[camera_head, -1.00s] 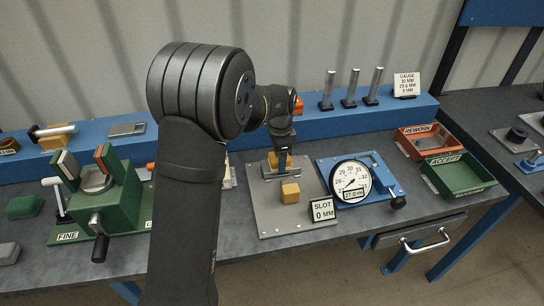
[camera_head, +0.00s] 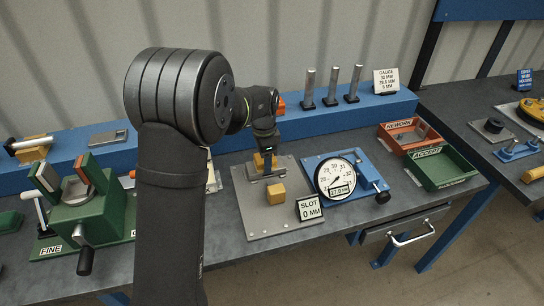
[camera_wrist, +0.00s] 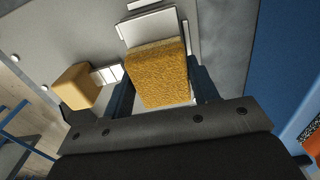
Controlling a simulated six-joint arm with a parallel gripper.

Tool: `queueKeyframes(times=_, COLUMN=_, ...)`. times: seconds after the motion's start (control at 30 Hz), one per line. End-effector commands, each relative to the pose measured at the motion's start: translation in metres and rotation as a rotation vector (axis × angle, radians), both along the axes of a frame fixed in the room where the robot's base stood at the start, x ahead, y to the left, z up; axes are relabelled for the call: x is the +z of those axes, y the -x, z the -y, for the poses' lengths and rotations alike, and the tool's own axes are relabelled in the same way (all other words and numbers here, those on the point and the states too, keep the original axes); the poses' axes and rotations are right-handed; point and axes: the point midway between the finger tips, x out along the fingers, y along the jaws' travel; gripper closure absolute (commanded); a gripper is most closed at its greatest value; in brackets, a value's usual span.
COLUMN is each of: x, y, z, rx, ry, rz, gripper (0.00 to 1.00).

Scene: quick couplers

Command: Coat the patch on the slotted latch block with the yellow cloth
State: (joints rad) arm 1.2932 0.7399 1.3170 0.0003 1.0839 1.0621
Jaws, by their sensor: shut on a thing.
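My gripper (camera_head: 264,160) is over the back part of the grey slot plate (camera_head: 240,215). In the wrist view it is shut on the yellow cloth (camera_wrist: 158,72), a thick, rough-textured pad between the two dark fingers. A pale grey metal piece (camera_wrist: 150,26) shows just beyond and partly under the cloth; it may be the slotted latch block. Its patch cannot be made out, and I cannot tell whether the cloth touches it. A smooth tan block (camera_head: 275,193) stands on the plate in front of the gripper; it also shows left of the cloth in the wrist view (camera_wrist: 77,87).
A "SLOT 0 MM" sign (camera_head: 309,208) stands at the plate's front right corner. A dial gauge (camera_head: 336,177) on a blue base is to the right. A green clamp fixture (camera_head: 92,212) is at left. A blue ledge (camera_head: 230,140) with upright pins runs behind. Red and green trays lie farther right.

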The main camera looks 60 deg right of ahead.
Motion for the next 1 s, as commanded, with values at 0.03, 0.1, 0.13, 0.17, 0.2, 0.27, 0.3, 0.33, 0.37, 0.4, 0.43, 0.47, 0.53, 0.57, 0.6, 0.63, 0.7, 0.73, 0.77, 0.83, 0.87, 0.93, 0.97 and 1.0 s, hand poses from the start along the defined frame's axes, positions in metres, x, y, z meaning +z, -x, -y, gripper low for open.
queueKeyframes(times=0.03, x=0.0, y=-0.004, z=-0.004, rx=0.001, ry=-0.001, rz=0.0, gripper=0.73)
queueKeyframes(times=0.1, x=0.0, y=-0.008, z=-0.009, rx=0.001, ry=-0.001, rz=0.0, gripper=0.73)
queueKeyframes(times=0.13, x=0.0, y=-0.01, z=-0.011, rx=0.002, ry=-0.002, rz=-0.001, gripper=0.73)
queueKeyframes(times=0.17, x=0.0, y=-0.012, z=-0.012, rx=0.002, ry=-0.002, rz=-0.001, gripper=0.73)
queueKeyframes(times=0.2, x=0.0, y=-0.015, z=-0.015, rx=0.002, ry=-0.001, rz=0.0, gripper=0.73)
queueKeyframes(times=0.27, x=0.0, y=-0.019, z=-0.018, rx=0.001, ry=-0.001, rz=-0.001, gripper=0.73)
queueKeyframes(times=0.3, x=0.0, y=-0.021, z=-0.021, rx=0.001, ry=-0.001, rz=-0.001, gripper=0.73)
queueKeyframes(times=0.33, x=0.0, y=-0.023, z=-0.023, rx=0.001, ry=-0.001, rz=-0.001, gripper=0.73)
queueKeyframes(times=0.37, x=0.0, y=-0.025, z=-0.025, rx=0.001, ry=-0.001, rz=-0.001, gripper=0.73)
queueKeyframes(times=0.4, x=0.0, y=-0.027, z=-0.028, rx=0.002, ry=-0.001, rz=-0.001, gripper=0.73)
queueKeyframes(times=0.43, x=0.002, y=-0.027, z=-0.027, rx=0.0, ry=0.0, rz=0.0, gripper=0.73)
queueKeyframes(times=0.47, x=0.003, y=-0.026, z=-0.026, rx=-0.001, ry=0.0, rz=0.0, gripper=0.73)
queueKeyframes(times=0.53, x=0.022, y=-0.026, z=-0.026, rx=-0.001, ry=0.004, rz=0.001, gripper=0.73)
queueKeyframes(times=0.57, x=0.024, y=-0.026, z=-0.026, rx=-0.001, ry=0.002, rz=0.001, gripper=0.73)
queueKeyframes(times=0.6, x=0.027, y=-0.026, z=-0.026, rx=-0.001, ry=0.001, rz=0.0, gripper=0.73)
queueKeyframes(times=0.63, x=0.03, y=-0.026, z=-0.026, rx=-0.001, ry=0.001, rz=-0.001, gripper=0.73)
queueKeyframes(times=0.7, x=0.036, y=-0.026, z=-0.026, rx=-0.001, ry=0.001, rz=0.0, gripper=0.73)
queueKeyframes(times=0.73, x=0.038, y=-0.026, z=-0.026, rx=-0.001, ry=0.001, rz=-0.001, gripper=0.73)
queueKeyframes(times=0.77, x=0.041, y=-0.026, z=-0.026, rx=-0.001, ry=0.001, rz=-0.001, gripper=0.73)
queueKeyframes(times=0.83, x=0.047, y=-0.026, z=-0.026, rx=-0.001, ry=0.001, rz=0.0, gripper=0.73)
queueKeyframes(times=0.87, x=0.05, y=-0.026, z=-0.026, rx=-0.001, ry=0.001, rz=0.0, gripper=0.73)
queueKeyframes(times=0.93, x=0.057, y=-0.026, z=-0.026, rx=-0.001, ry=0.001, rz=0.0, gripper=0.73)
queueKeyframes(times=0.97, x=0.059, y=-0.026, z=-0.026, rx=-0.001, ry=0.001, rz=0.0, gripper=0.73)
queueKeyframes(times=1.0, x=0.063, y=-0.026, z=-0.026, rx=-0.001, ry=0.001, rz=0.0, gripper=0.73)
